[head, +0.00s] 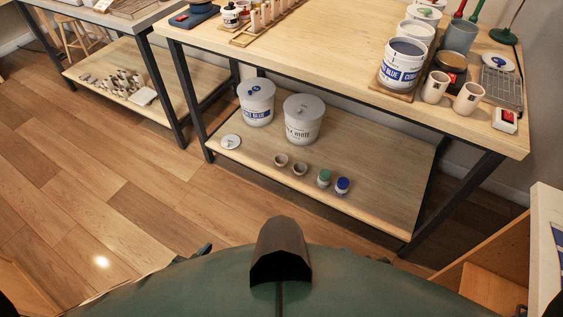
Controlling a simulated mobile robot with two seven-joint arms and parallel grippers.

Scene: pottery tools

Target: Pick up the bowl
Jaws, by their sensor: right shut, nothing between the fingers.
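No clear bowl can be made out. Two small brown round vessels stand side by side on the lower shelf of the near table: the left small vessel (281,160) and the right small vessel (300,169). They are too small to tell whether either is a bowl. Neither of my grippers can be made out in the head view.
The wooden table (335,62) carries tubs, cups and tools, mostly at its right. Its lower shelf (370,180) also holds a white tub with blue label (257,112), a second white tub (302,130) and two small jars. Open wooden floor (110,190) lies left. Shelving (495,285) stands lower right.

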